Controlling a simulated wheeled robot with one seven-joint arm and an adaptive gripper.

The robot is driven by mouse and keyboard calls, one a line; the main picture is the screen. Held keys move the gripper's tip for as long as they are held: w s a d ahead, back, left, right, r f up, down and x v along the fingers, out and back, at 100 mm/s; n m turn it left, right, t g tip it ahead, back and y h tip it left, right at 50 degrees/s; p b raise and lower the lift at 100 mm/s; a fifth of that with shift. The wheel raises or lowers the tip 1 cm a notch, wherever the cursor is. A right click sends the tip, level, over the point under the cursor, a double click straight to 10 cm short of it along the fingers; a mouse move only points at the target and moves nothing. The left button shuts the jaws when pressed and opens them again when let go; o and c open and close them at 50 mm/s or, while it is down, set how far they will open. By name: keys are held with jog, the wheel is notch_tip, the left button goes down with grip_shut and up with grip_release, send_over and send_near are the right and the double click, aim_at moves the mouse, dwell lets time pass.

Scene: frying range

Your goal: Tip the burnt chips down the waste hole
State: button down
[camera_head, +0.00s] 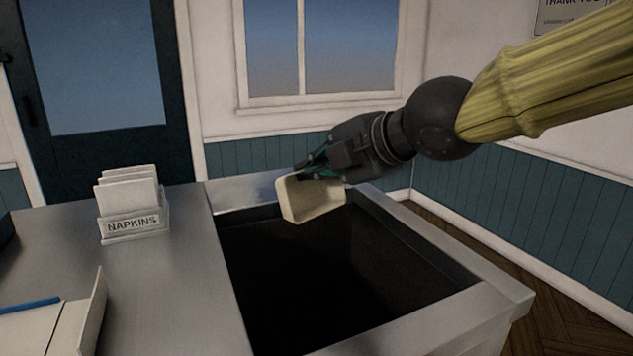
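My gripper (318,168) reaches in from the right and is shut on a cream-coloured tray (311,200). The tray is tilted steeply, its outer face toward the camera, above the far part of the waste hole (320,275). The hole is a large dark rectangular opening in a metal counter. No chips show; the inside of the tray is hidden from this view, and the bottom of the hole is too dark to see.
A napkin holder (135,226) stands on the metal counter (175,290) left of the hole. A pale open box or tray (70,325) and a blue stick-like item (30,305) lie at the near left. A raised metal rim (440,241) borders the hole.

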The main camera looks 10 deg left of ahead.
jog(key=shift+r+p, duration=0.1)
jog(key=shift+p, duration=1)
jog(key=p, duration=0.3)
jog(key=h+p, duration=0.1)
jog(key=p, duration=0.2)
jog(key=shift+w+a+g, duration=0.2)
jog(key=shift+a+g, duration=0.1)
jog(key=shift+g, duration=0.1)
jog(key=w+a+g+h+p, duration=0.1)
jog(key=h+p, duration=0.1)
jog(key=p, duration=1)
jog(key=shift+a+g, duration=0.15)
jog(key=shift+g, duration=0.25)
jog(key=h+p, duration=0.1)
jog(key=p, duration=0.2)
jog(key=g+p, duration=0.1)
jog(key=p, duration=0.2)
jog(key=shift+w+a+f+h, duration=0.25)
jog(key=shift+f+h, duration=0.1)
jog(key=shift+h, duration=0.05)
jog(key=p, duration=0.3)
jog(key=shift+a+f+g+h, duration=0.15)
jog(key=shift+g+h, duration=0.15)
jog(key=p, duration=0.2)
jog(key=shift+w+a+f+h+p, duration=0.1)
jog(key=shift+w+h+p, duration=0.1)
jog(key=shift+h+p, duration=0.15)
